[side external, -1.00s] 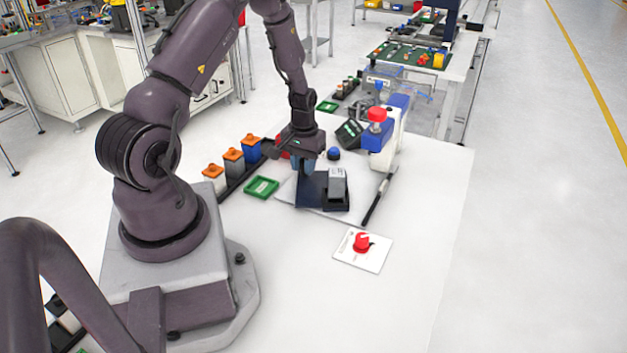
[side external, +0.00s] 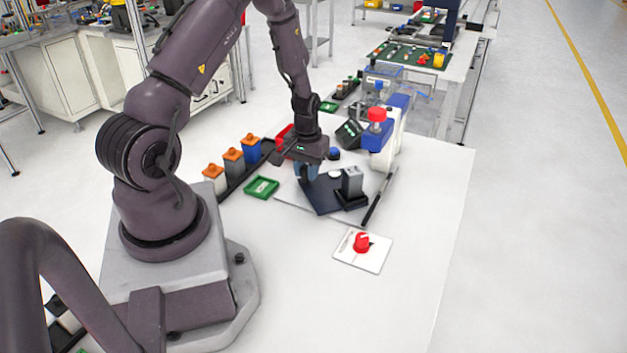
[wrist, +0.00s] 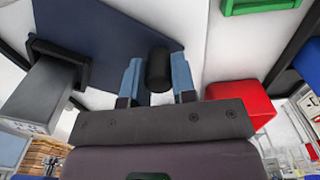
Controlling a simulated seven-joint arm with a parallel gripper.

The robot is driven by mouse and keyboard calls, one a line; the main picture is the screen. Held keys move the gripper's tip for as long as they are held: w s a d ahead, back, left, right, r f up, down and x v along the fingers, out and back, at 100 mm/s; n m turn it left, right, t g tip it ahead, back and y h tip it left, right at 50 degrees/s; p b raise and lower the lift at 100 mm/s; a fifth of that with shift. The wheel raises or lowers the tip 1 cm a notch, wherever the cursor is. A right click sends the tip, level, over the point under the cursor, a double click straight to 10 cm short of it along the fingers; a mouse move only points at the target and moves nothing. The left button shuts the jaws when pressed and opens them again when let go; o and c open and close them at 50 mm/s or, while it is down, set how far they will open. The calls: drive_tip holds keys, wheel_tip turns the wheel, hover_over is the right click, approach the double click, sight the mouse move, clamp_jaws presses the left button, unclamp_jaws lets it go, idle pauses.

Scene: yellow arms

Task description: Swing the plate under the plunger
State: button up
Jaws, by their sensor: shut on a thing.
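The dark navy plate (side external: 321,196) lies on a pale board on the white table. It carries a grey block (side external: 352,181) in a black holder (side external: 350,201) near its right side. My gripper (side external: 307,173) is at the plate's left part. In the wrist view, the blue fingertips of my gripper (wrist: 157,75) are shut on a black upright peg (wrist: 158,66) above the navy plate (wrist: 105,25); the grey block (wrist: 38,92) is at left. The plunger, a red knob (side external: 377,115) on a blue-and-white press (side external: 379,140), stands behind and right, apart from the block.
A black bar (side external: 379,198) lies right of the plate. A red dial on a white card (side external: 362,250) sits in front. A green tray (side external: 262,187) and several capped blocks (side external: 233,162) stand left. The table's front right is clear.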

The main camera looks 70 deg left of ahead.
sight(313, 190)
drive_tip(key=shift+w, duration=0.2)
drive_tip(key=shift+s+d, duration=0.1)
drive_tip(key=shift+d, duration=0.7)
drive_tip(key=shift+s, duration=0.15)
drive_tip(key=shift+d, duration=0.2)
drive_tip(key=shift+w+d+f, duration=0.1)
drive_tip(key=shift+w+d, duration=0.1)
drive_tip(key=shift+d, duration=0.6)
